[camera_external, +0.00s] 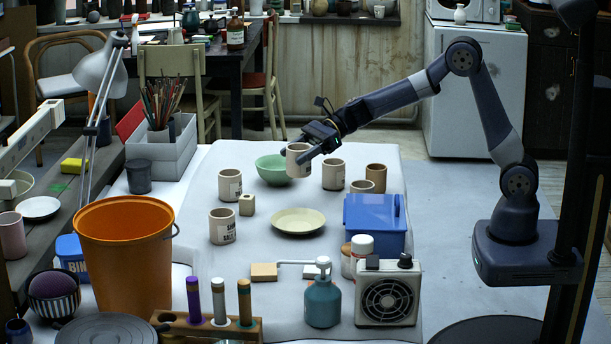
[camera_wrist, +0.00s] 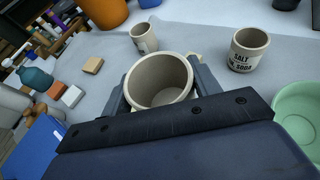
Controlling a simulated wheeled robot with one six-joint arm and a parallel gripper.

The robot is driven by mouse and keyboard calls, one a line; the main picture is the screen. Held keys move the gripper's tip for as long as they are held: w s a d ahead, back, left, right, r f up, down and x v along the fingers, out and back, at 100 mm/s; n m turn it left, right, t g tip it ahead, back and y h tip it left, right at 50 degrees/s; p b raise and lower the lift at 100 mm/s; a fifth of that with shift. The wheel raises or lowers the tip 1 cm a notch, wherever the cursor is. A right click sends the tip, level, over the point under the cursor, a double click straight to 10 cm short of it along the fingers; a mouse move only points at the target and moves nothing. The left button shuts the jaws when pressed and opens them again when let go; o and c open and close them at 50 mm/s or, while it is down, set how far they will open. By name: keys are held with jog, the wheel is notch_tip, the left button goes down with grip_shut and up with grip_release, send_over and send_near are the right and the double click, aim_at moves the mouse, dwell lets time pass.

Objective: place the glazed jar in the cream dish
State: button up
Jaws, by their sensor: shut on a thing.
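My gripper (camera_external: 296,158) is shut on a cream jar (camera_external: 299,150), held upright above the table near the green bowl. In the wrist view the jar (camera_wrist: 160,75) sits between the two fingers, its mouth open and its inside looking empty. The shallow cream dish (camera_external: 298,221) lies empty on the table, in front of and below the held jar, apart from it. I cannot make out the dish in the wrist view. Several similar jars stand on the table, so I cannot tell by glaze alone which is the glazed jar.
Labelled jars (camera_external: 230,186), (camera_external: 222,227) stand left; another (camera_external: 333,175) and a brown jar (camera_external: 376,177) stand right. A small block (camera_external: 246,205) and blue bin (camera_external: 375,222) flank the dish.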

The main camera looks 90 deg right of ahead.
jog(key=a, duration=1)
jog(key=b, duration=0.2)
send_over(297, 227)
notch_tip(297, 227, down, 4)
jog(key=shift+n, duration=0.3)
jog(key=shift+d+f+b, duration=0.1)
jog(key=shift+f+b, duration=0.55)
jog(key=shift+f, duration=2.05)
jog(key=shift+f, duration=0.25)
jog(key=o, duration=1.1)
jog(key=shift+c, duration=0.2)
jog(key=shift+r, duration=0.1)
jog(key=shift+r, duration=0.1)
